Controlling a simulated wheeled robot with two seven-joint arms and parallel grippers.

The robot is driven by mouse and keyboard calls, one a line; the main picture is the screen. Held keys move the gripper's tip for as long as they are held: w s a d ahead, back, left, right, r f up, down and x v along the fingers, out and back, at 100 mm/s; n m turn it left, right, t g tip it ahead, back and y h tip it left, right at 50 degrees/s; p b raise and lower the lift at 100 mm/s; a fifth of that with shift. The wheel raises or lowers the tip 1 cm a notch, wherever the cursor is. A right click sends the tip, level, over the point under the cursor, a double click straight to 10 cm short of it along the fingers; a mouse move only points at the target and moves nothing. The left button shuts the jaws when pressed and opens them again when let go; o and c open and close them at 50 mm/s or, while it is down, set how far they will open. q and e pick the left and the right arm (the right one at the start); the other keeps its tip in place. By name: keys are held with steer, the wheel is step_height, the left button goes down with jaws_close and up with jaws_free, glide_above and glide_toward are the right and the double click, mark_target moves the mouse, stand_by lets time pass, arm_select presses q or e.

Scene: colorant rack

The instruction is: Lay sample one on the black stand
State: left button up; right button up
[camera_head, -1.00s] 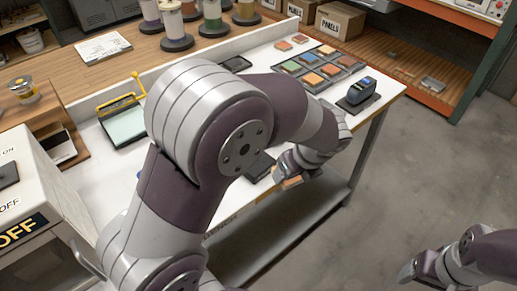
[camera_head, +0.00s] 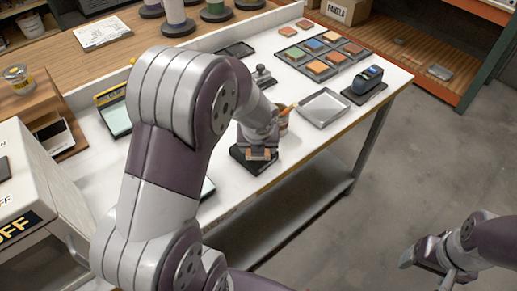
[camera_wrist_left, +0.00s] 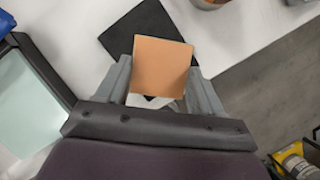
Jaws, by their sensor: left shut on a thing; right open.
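Sample one appears as a flat, square orange-tan tile (camera_wrist_left: 162,67), held between the fingers of my left gripper (camera_wrist_left: 160,85). In the head view my left gripper (camera_head: 258,153) is over the black stand (camera_head: 254,169), near the table's front edge, and only bits of the tile's edge show there. In the left wrist view the black stand (camera_wrist_left: 120,38) is a dark flat square behind the tile, partly hidden by it. I cannot tell whether the tile touches the stand. My right gripper (camera_head: 408,262) is open and empty, away from the table at lower right.
A grey metal tray (camera_head: 324,108), a dark device on a base (camera_head: 364,82) and a rack of coloured tiles (camera_head: 318,62) are to the right on the white table. A small pot with a brush (camera_head: 283,120) is close behind the left gripper. A yellow-edged glass plate (camera_head: 116,116) is left.

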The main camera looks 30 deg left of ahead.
arm_select(q)
steer(key=shift+f, duration=0.6)
steer(key=shift+w, duration=0.15)
steer(key=shift+f, duration=0.15)
steer(key=o, duration=1)
steer(key=p+v, duration=0.3)
steer(key=v, duration=0.9)
steer(key=s+d+f+n+g+h, duration=0.1)
steer(key=s+d+f+n, duration=0.1)
steer(key=n, duration=1.3)
steer(key=s+d+f+n+g+h, duration=0.1)
steer(key=s+d+f+n, duration=0.2)
steer(key=s+n, duration=0.4)
steer(key=f+n, duration=0.1)
steer(key=n, duration=0.7)
steer(key=shift+d+f+g, duration=0.3)
steer(key=shift+d+f, duration=0.05)
